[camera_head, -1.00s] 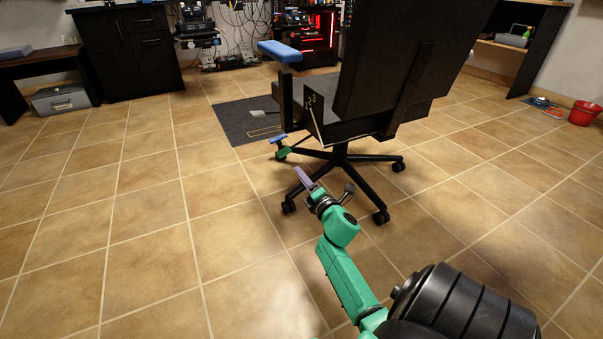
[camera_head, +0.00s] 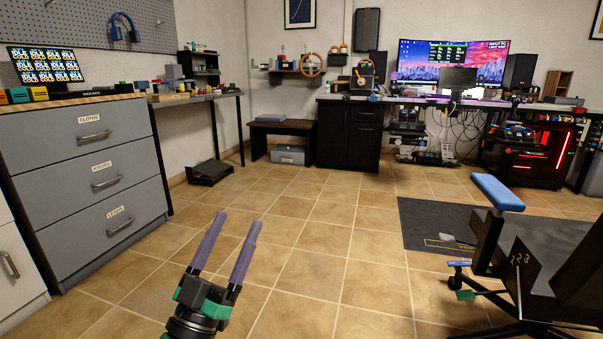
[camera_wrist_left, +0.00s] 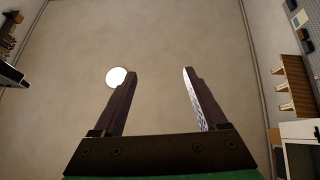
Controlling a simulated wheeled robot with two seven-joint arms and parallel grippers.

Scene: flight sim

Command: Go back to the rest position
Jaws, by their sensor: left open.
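My left gripper (camera_head: 230,247) stands upright in the lower middle-left of the head view. Its two purple fingers point up and are apart, with nothing between them. In the left wrist view the gripper (camera_wrist_left: 158,88) is also open and empty, and it faces a bare pale surface that looks like the ceiling, with a round white light (camera_wrist_left: 117,77) beside the left finger. My right gripper does not show in the head view now.
A grey drawer cabinet (camera_head: 84,183) stands at the left. A desk with monitors (camera_head: 455,62) and a low bench (camera_head: 284,128) are at the back. The tiled floor (camera_head: 330,235) between is clear.

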